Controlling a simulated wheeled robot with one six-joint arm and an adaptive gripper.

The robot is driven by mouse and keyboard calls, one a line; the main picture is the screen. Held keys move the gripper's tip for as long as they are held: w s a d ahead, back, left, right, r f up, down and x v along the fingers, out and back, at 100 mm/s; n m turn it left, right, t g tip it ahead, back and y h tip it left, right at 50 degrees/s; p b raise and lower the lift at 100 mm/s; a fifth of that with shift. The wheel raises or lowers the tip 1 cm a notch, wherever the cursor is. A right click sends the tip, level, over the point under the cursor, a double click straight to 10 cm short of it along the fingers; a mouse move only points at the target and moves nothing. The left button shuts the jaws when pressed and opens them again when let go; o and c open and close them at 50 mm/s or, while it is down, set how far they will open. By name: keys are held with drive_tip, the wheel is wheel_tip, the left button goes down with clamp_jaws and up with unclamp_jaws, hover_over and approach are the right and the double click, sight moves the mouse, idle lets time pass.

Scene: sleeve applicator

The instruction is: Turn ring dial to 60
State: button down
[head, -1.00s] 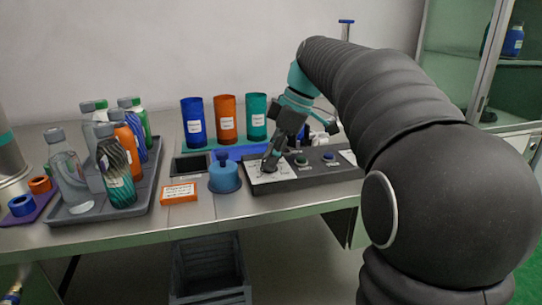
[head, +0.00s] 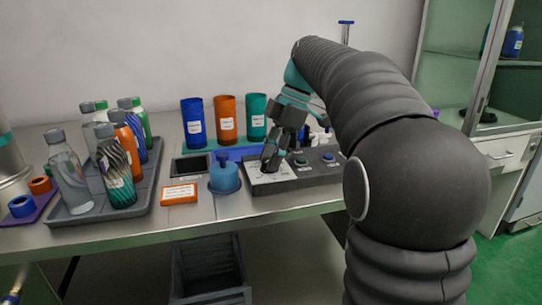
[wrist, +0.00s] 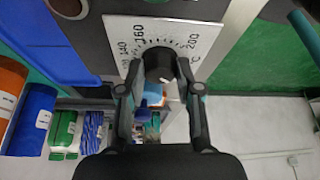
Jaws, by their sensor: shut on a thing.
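The ring dial is a black knob (wrist: 158,64) on a white scale plate (wrist: 180,34) in the wrist view. The numbers 140, 160 and 200 can be read around it; the 60 mark is not visible. My gripper (wrist: 160,80) is shut on the knob, one finger on each side. In the head view my gripper (head: 270,165) reaches down onto the white plate (head: 266,177) at the left end of the dark control panel (head: 325,178). The fingers hide the knob there, and its pointer cannot be made out.
A green button (head: 301,160) and a blue button (head: 328,157) sit on the panel right of my gripper. A blue stamp-like piece (head: 224,178) and an orange label box (head: 179,194) stand to the left. Blue, orange and teal sleeves (head: 225,120) stand behind. A bottle tray (head: 148,189) is far left.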

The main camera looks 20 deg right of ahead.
drive_tip(key=c, duration=0.8)
unclamp_jaws()
drive_tip(key=shift+o, duration=0.2)
drive_tip(key=v, duration=0.7)
drive_tip(key=shift+r, duration=0.2)
